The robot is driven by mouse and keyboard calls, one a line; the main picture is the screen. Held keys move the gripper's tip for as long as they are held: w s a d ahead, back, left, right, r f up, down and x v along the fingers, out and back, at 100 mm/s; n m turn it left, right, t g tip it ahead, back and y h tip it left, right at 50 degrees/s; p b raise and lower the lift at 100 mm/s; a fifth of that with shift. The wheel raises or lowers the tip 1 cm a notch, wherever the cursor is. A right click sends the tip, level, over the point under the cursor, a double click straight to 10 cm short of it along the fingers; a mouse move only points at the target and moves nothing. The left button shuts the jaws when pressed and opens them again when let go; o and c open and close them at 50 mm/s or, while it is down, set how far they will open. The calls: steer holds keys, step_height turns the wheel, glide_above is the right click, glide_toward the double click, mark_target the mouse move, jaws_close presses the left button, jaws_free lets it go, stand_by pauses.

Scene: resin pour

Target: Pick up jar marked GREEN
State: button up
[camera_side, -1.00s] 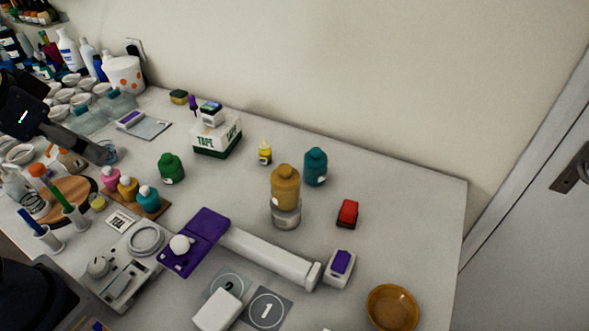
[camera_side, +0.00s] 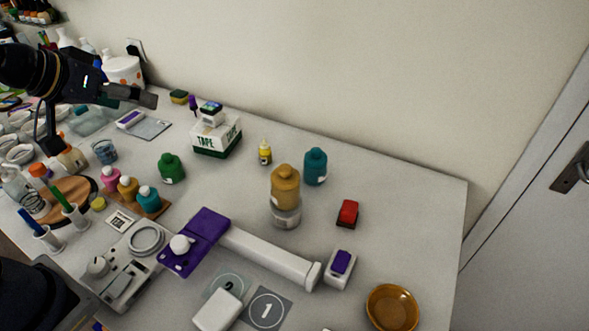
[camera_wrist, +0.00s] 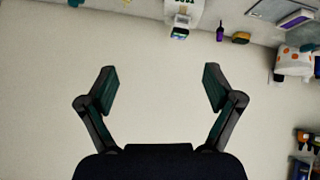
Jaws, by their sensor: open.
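A green jar (camera_side: 171,168) with a rounded cap stands upright on the table in the side view, left of the middle, in front of the tape box. Its label is not readable at this size. My gripper (camera_side: 152,99) is at the upper left of the side view, raised above the table and up and left of the green jar. In the wrist view my gripper (camera_wrist: 160,88) shows both fingers spread apart with nothing between them. The wrist view faces mostly the wall, and the green jar is not visible there.
A tape box (camera_side: 217,136) stands behind the green jar. Small pink, yellow and teal bottles (camera_side: 128,188) stand in front of it on a wooden holder. An amber jar (camera_side: 285,186) and a teal jar (camera_side: 315,167) stand to the right. Bare table lies right of the green jar.

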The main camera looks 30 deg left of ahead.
steer(key=w+a+f+n+y, duration=0.1)
steer(key=w+a+f+n, duration=0.15)
steer(key=w+f, duration=0.3)
steer(key=g+y, duration=0.2)
steer(key=g, duration=0.1)
glide_toward(165, 162)
steer(key=x, duration=0.5)
steer(key=shift+w+a+f, duration=0.1)
steer(key=shift+a+f, duration=0.05)
steer(key=shift+a, duration=0.1)
steer(key=shift+d+x, duration=0.2)
steer(key=shift+x, duration=3.3)
steer(key=shift+m, duration=0.25)
steer(key=c, duration=1.4)
steer(key=shift+o, duration=0.2)
